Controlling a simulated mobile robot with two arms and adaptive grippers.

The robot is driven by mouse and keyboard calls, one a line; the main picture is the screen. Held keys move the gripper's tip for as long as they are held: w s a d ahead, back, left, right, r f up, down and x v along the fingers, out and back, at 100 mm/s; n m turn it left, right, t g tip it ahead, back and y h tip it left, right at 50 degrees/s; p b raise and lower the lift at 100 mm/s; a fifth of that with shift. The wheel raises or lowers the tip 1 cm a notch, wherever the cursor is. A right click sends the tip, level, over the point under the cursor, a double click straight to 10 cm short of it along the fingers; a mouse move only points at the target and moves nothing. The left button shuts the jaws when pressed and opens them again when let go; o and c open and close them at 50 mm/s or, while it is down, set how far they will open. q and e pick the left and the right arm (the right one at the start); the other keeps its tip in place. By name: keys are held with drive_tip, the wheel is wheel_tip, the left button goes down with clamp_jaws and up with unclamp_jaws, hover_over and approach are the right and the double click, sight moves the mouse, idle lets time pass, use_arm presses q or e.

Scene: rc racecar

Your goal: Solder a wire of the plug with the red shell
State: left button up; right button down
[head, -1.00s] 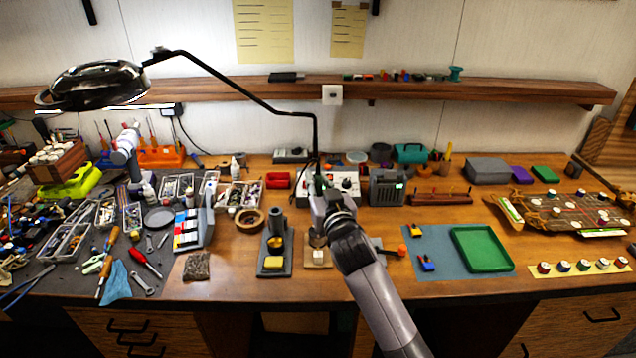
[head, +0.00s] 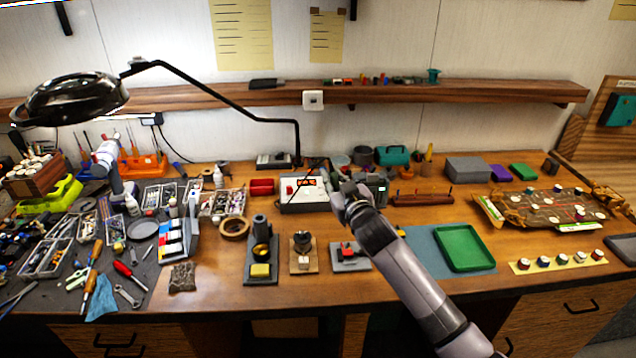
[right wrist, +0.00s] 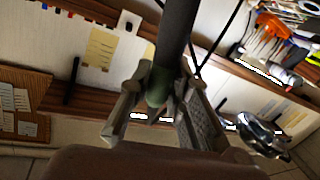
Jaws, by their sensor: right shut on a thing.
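My right gripper (head: 338,184) is raised above the bench, in front of the soldering station (head: 303,196). It is shut on a dark rod-like tool, which looks like the soldering iron; in the right wrist view its dark handle (right wrist: 178,35) with a green end sits between the fingers of the gripper (right wrist: 160,95). A small red and black part (head: 348,250), probably the plug with the red shell, sits on a grey block (head: 351,266) below and apart from the gripper. Its wire cannot be made out. My left gripper is not in view.
The iron stand (head: 261,272) with a yellow sponge and a small wooden base (head: 303,266) with a round pot stand left of the block. A green tray (head: 463,247) lies on a blue mat at right. A black lamp arm (head: 215,92) reaches over the bench.

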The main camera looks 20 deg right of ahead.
drive_tip(key=shift+a+f+b, duration=0.2)
drive_tip(key=shift+f+b, duration=0.3)
drive_tip(key=shift+f, duration=0.05)
wheel_tip(320, 180, down, 4)
drive_tip(key=b, duration=0.3)
drive_tip(key=shift+b, duration=0.35)
drive_tip(key=shift+f, duration=0.5)
idle(0.6)
drive_tip(key=shift+f+b, duration=0.5)
drive_tip(key=shift+f, duration=0.1)
idle(1.5)
drive_tip(key=shift+p, duration=0.35)
idle(2.5)
